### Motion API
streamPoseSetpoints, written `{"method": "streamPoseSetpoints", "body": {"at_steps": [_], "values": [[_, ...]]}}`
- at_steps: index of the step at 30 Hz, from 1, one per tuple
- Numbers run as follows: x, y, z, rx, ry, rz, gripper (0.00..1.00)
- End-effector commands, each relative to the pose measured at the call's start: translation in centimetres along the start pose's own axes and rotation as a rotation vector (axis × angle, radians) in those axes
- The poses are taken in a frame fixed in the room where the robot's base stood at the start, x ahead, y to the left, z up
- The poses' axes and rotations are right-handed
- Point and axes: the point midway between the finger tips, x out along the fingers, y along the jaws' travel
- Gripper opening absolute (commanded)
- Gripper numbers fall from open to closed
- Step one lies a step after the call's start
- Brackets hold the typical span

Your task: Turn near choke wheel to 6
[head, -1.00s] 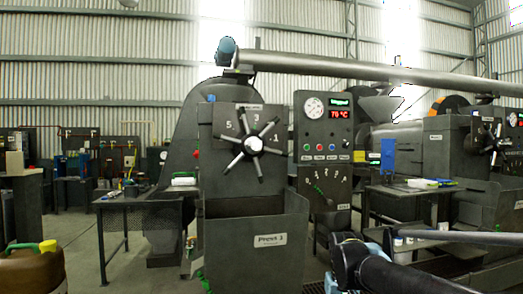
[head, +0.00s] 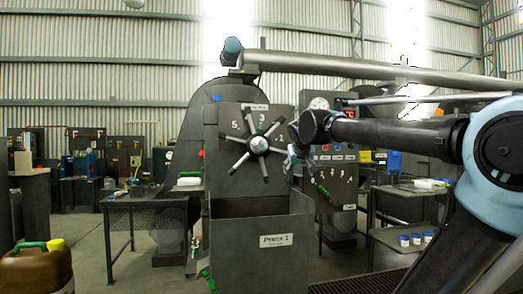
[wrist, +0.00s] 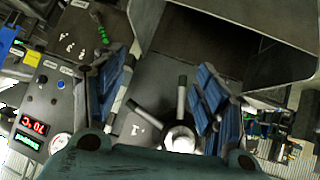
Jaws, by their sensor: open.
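The near choke wheel (head: 258,145) is on the front of the nearest press. It has a pale round hub and several spokes with dark ends. Behind it is a plate with numbers (head: 262,118); a 5 and a 3 can be read. My gripper (head: 291,160) is just right of the wheel, at a right-hand spoke's end. In the wrist view my open gripper (wrist: 160,92) has its blue-padded fingers apart. The wheel hub (wrist: 180,138) lies low between and behind them, and a spoke stands between the fingers. Contact cannot be told.
A control panel (head: 335,160) with gauge and buttons is right of the wheel; its red display (wrist: 35,124) shows in the wrist view. An open-topped bin (head: 262,245) is below the wheel. A side table (head: 400,235) holds small jars. A jug (head: 36,268) is at left.

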Motion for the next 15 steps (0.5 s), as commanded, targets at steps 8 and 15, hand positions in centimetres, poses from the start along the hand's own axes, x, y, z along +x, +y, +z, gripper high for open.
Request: {"method": "streamPoseSetpoints", "body": {"at_steps": [8, 15], "values": [[-3.7, -7.1, -15.5, -0.056, 0.245, -0.112, 0.66], [-4.4, -9.1, -18.9, -0.067, 0.301, -0.145, 0.66]]}}
